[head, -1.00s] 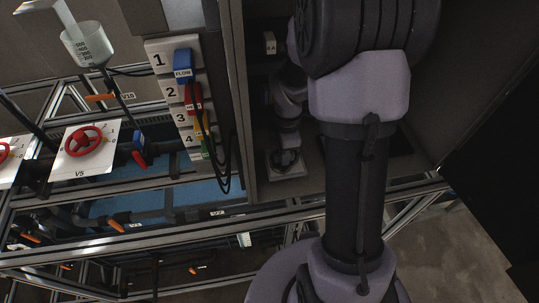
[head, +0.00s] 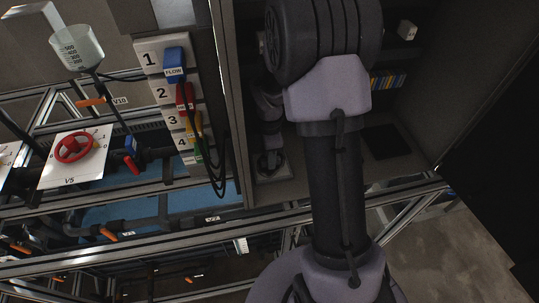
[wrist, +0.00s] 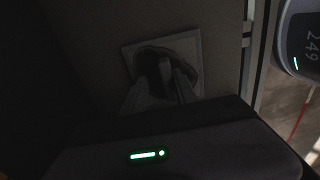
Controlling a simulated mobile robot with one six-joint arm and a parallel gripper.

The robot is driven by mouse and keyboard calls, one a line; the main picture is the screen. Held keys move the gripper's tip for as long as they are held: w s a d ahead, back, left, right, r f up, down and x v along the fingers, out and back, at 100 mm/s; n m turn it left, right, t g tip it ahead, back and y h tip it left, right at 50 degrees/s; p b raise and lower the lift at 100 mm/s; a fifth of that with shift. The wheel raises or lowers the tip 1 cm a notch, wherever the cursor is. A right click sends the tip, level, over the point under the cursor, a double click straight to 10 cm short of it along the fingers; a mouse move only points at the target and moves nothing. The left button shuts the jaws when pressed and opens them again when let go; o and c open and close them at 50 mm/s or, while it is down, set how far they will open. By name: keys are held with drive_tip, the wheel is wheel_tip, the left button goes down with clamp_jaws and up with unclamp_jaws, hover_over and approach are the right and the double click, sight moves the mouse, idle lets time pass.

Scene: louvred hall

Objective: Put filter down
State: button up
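My gripper (wrist: 160,84) is low in the cabinet, in front of a pale square plate (wrist: 199,48). A dark rounded shape lies on the plate, with a grey upright piece (wrist: 165,70) in its middle. I take these to be the filter, but it is too dark to be sure. My fingers stand on either side of the grey piece; I cannot tell whether they touch it. In the head view the square plate (head: 284,172) lies on the cabinet floor, with the end of my arm over it. My arm hides part of the cabinet.
A panel numbered 1 to 4 (head: 150,58) with coloured plugs and hanging cables stands left of the cabinet. Further left are a red valve wheel (head: 72,148) and a measuring cup (head: 78,48). A dark square (head: 386,142) lies on the cabinet floor at right.

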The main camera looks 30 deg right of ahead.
wheel_tip(320, 180, up, 12)
drive_tip(key=p, duration=0.4)
drive_tip(key=shift+r, duration=0.15)
